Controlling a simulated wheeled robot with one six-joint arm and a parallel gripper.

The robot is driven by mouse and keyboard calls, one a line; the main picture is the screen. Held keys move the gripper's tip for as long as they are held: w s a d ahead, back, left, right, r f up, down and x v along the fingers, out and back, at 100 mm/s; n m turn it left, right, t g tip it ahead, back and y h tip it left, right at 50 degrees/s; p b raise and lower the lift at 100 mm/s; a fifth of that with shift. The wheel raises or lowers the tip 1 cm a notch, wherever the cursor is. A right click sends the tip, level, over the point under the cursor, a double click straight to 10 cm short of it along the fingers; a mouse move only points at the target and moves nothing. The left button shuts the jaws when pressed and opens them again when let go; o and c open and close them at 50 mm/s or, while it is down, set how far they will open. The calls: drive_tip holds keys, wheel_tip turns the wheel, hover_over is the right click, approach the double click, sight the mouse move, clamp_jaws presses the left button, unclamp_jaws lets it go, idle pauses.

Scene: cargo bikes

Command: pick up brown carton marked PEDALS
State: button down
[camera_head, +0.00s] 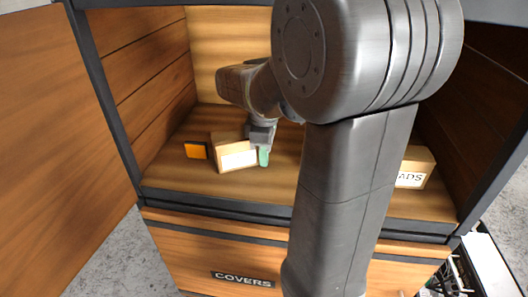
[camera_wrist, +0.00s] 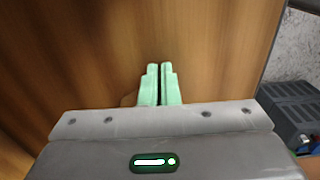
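A brown carton (camera_head: 233,143) with a white label stands on the wooden floor of the cargo box, left of centre; its label is too small to read. A second brown carton (camera_head: 418,161) stands at the right, partly hidden behind my arm; its label shows letters ending in "ADS". I cannot read PEDALS on either. My gripper (camera_head: 264,156) has green fingertips and is just right of the left carton; I cannot tell whether they touch. In the wrist view the green fingers (camera_wrist: 159,84) are close together with only a thin dark line between them and nothing visibly held.
A small orange and black item (camera_head: 196,150) lies left of the left carton. Dark-framed wooden walls enclose the compartment. A drawer front marked COVERS (camera_head: 242,279) is below. An open wooden door (camera_head: 60,150) is at left. The wrist view shows a dark grey box (camera_wrist: 296,112) on grey floor.

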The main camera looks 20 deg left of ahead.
drive_tip(key=shift+c, duration=1.6)
unclamp_jaws()
drive_tip(key=shift+r, duration=0.1)
